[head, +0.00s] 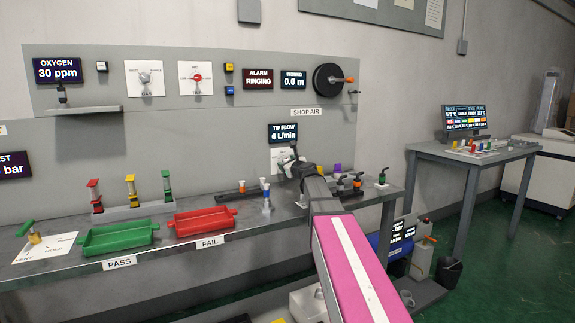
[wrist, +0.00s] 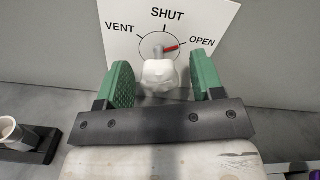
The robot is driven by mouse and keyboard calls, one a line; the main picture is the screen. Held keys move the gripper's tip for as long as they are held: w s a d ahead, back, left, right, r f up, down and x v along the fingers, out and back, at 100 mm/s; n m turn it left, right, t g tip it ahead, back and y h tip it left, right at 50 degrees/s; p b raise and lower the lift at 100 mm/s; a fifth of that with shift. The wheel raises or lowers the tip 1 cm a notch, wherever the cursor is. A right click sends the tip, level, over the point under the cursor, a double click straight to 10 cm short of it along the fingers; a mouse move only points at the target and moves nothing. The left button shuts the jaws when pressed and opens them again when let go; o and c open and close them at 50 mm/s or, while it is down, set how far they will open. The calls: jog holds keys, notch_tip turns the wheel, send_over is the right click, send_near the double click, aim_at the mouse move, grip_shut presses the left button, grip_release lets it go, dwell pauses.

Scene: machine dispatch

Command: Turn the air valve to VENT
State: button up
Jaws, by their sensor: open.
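The air valve is a white lobed knob (wrist: 160,76) on a white wall plate (wrist: 205,18) marked VENT, SHUT and OPEN. Its red pointer (wrist: 171,48) points right, towards OPEN. In the head view the plate (head: 277,159) shows below the TIP FLOW display, and my arm hides the knob. My gripper (wrist: 162,72) is open, with one green finger left of the knob and one right of it. Gaps show between the fingers and the knob; I cannot tell how deep the knob lies between them. My gripper (head: 289,158) is at the plate in the head view.
The TIP FLOW display (head: 283,133) reads 6 L/min. The alarm display (head: 258,79) reads RINGING. A green tray (head: 118,250) and a red tray (head: 203,232) stand left on the bench. Several small tools (head: 352,183) stand close to the right of my arm. A green-handled lever (head: 33,236) is far left.

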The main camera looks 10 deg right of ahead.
jog(key=c, duration=0.9)
